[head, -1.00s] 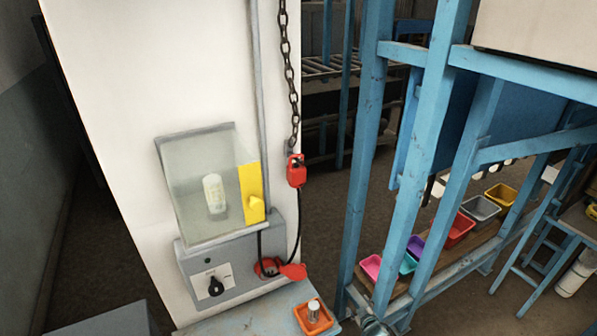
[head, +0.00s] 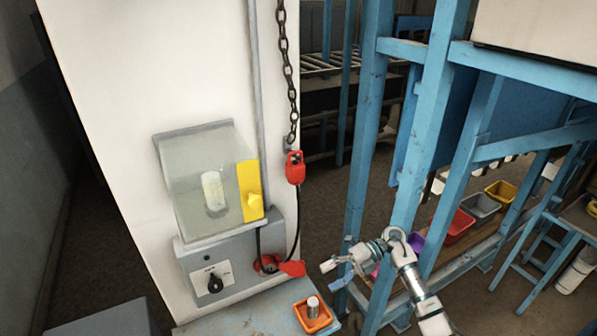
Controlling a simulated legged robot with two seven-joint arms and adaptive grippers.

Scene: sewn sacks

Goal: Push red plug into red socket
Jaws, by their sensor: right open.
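The red plug (head: 295,168) hangs at the lower end of a dark chain, beside the right edge of the white column. A black cable runs down from it. The red socket (head: 267,264) is low on the right side of the grey control box, with a red flap (head: 292,268) standing out to its right. My right gripper (head: 333,274) is at the lower middle, right of the socket and below the plug, apart from both. Its jaws are open and empty. My left gripper is not in view.
A clear cover with a yellow latch (head: 252,193) sits above the grey box (head: 213,277) with its black knob. An orange tray (head: 312,314) holding a metal cylinder stands on the blue surface below. Blue frame posts (head: 357,140) rise close behind my right arm.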

